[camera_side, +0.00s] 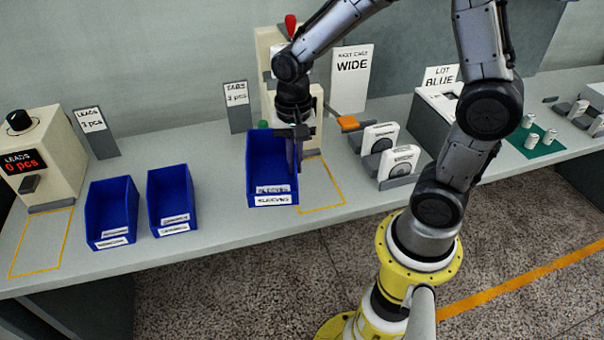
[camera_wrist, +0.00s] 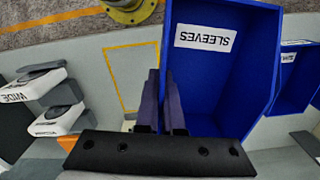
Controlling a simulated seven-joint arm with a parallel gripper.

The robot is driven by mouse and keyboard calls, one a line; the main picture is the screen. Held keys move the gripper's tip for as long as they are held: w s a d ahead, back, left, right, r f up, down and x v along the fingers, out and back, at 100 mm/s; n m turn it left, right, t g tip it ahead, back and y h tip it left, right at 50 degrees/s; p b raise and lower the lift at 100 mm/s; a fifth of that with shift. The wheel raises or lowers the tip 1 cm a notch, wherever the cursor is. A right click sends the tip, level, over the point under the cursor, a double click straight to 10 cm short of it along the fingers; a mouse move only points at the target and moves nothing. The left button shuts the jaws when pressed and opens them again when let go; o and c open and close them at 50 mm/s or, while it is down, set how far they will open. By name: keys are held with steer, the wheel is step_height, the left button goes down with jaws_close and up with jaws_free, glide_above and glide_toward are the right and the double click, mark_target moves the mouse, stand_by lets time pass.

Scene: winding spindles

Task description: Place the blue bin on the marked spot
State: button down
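A blue bin labelled SLEEVES (camera_side: 258,165) is at the middle of the bench in the side view and fills the upper right of the wrist view (camera_wrist: 215,75). My gripper (camera_side: 297,160) is at its right wall, pointing down. In the wrist view, my gripper's fingers (camera_wrist: 163,100) lie close on either side of that wall and appear shut on it. A yellow outlined spot (camera_side: 343,193) is just right of the bin; it also shows in the wrist view (camera_wrist: 107,72). Its edge nearest the bin is partly hidden. I cannot tell whether the bin touches the bench.
Two more blue bins (camera_side: 92,215) (camera_side: 154,200) stand left. Another yellow outline (camera_side: 13,262) lies before the LEADS counter (camera_side: 50,160). The bench's front edge is close.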

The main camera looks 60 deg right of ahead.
mark_target(319, 192)
steer(key=m, duration=0.2)
steer(key=f+m, duration=0.1)
steer(key=m, duration=0.1)
steer(key=d+m, duration=0.1)
steer(key=shift+w+f+m, duration=0.2)
steer(key=shift+w+m, duration=0.2)
steer(key=m, duration=0.2)
steer(key=d+f+m, duration=0.1)
steer(key=m, duration=0.3)
steer(key=shift+w+d+f, duration=0.15)
steer(key=shift+w+f, duration=0.05)
steer(key=shift+w, duration=0.2)
steer(key=s+d+f+m, duration=0.2)
steer(key=d, duration=0.1)
steer(key=s+d+f+m, duration=0.1)
steer(key=d, duration=0.1)
steer(key=shift+s+d+f+m, duration=0.2)
steer(key=shift+f+m, duration=0.1)
steer(key=shift+f, duration=0.1)
steer(key=shift+s+d+f, duration=0.3)
steer(key=shift+f, duration=2.5)
steer(key=shift+f, duration=0.1)
steer(key=c, duration=1)
jaws_free()
steer(key=shift+c, duration=0.2)
